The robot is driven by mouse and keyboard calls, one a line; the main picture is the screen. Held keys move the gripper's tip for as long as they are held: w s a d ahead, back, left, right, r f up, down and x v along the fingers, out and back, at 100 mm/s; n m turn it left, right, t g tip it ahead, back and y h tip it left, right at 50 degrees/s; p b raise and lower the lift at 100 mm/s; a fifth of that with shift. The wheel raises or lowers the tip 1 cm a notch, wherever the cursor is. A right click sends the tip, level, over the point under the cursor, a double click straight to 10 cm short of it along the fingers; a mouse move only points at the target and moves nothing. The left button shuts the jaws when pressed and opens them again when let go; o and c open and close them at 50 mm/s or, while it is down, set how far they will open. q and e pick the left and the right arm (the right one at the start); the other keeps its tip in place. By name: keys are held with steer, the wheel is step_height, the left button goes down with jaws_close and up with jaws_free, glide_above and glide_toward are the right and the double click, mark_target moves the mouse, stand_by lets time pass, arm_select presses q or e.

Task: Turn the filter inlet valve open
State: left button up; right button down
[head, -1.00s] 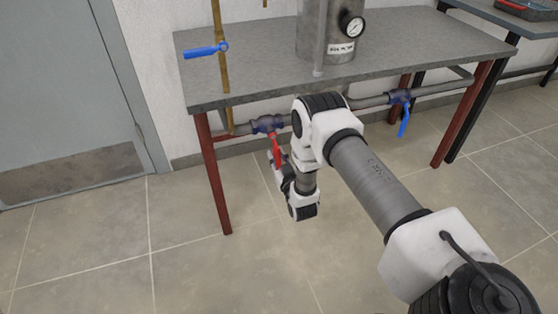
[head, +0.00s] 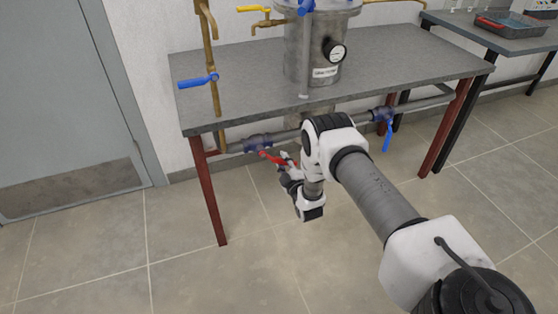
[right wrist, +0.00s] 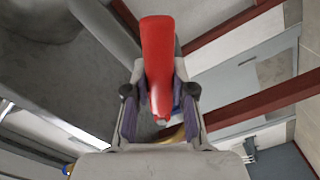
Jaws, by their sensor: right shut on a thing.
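A valve (head: 257,142) with a red lever handle (head: 271,157) sits on the grey pipe under the table. The handle points right and slightly down, close to the line of the pipe. My right gripper (head: 287,161) is at the handle's outer end, partly hidden by its own wrist. In the right wrist view the red handle (right wrist: 157,45) stands between the two fingers of the right gripper (right wrist: 158,100), which is shut on it. My left gripper is not in view.
A steel filter vessel (head: 315,50) with a gauge (head: 336,51) stands on the grey table (head: 400,70). Valves with blue handles (head: 387,137) (head: 198,82) are right on the pipe and at the left brass pipe. A red table leg (head: 211,200) stands left of my arm. The front floor is clear.

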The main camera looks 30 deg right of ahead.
steer(key=r+n+p, duration=0.1)
steer(key=d+r+n+p, duration=0.1)
steer(key=n+p, duration=0.1)
steer(key=shift+s+r+n, duration=0.1)
steer(key=shift+r+n, duration=0.2)
steer(key=shift+r, duration=0.05)
steer(key=shift+d+r+n+p, duration=0.1)
steer(key=shift+r+n+p, duration=0.3)
steer(key=shift+n+p, duration=0.3)
steer(key=shift+r+n+p, duration=0.35)
steer(key=shift+n+p, duration=0.1)
steer(key=shift+n, duration=0.35)
steer(key=c, duration=0.9)
jaws_free()
steer(key=shift+c, duration=0.2)
steer(key=shift+s, duration=0.15)
steer(key=v, duration=1.2)
